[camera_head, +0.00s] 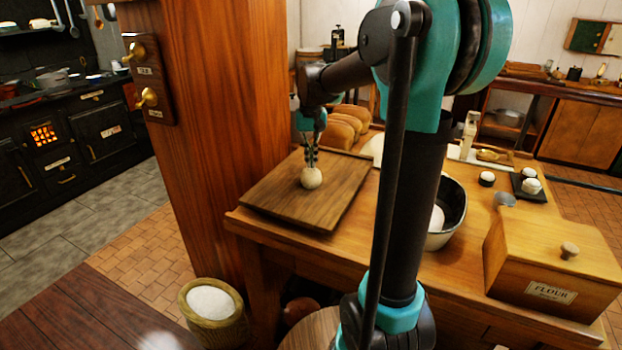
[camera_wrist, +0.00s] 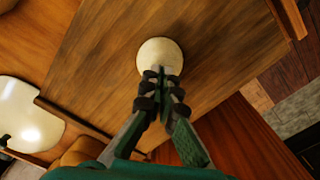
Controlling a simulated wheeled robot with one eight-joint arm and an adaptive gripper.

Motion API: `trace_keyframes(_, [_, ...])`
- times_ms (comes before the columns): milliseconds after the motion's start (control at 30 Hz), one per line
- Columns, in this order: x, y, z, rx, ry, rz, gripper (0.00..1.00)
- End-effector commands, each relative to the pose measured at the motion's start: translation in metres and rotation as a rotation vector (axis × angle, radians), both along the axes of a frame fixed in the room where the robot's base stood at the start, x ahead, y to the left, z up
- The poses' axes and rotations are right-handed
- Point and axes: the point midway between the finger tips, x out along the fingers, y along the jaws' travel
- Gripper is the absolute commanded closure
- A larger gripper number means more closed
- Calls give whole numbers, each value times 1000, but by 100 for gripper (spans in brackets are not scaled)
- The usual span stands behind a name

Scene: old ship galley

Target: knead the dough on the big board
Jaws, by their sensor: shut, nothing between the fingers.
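The dough (camera_head: 311,178) is a small pale ball on the big board (camera_head: 268,193), a dark wooden board lying on the table at its left end. In the wrist view the dough (camera_wrist: 160,56) is a round cream lump on the bare board (camera_wrist: 95,60). My gripper (camera_head: 311,163) points down with its fingers together over the dough. In the wrist view the fingertips (camera_wrist: 161,74) overlap the near edge of the dough and hide part of it. They appear to be at its top; I cannot tell whether they press into it. Nothing is held between them.
A bowl (camera_head: 446,215) stands right of the board, partly behind my arm. A flour box (camera_head: 553,262) sits at the table's right front. Several loaves (camera_head: 345,122) lie behind the board. A thick wooden post (camera_head: 225,120) rises close to the board's left. A tub of white powder (camera_head: 211,303) stands below.

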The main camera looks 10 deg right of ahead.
Motion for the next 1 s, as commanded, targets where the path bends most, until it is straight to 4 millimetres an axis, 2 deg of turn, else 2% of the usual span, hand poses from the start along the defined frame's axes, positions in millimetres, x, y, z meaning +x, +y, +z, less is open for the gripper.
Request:
trace_keyframes(267, [0,0,-8,0,0,0,100])
trace_keyframes(1000, [0,0,-11,0,0,0,100])
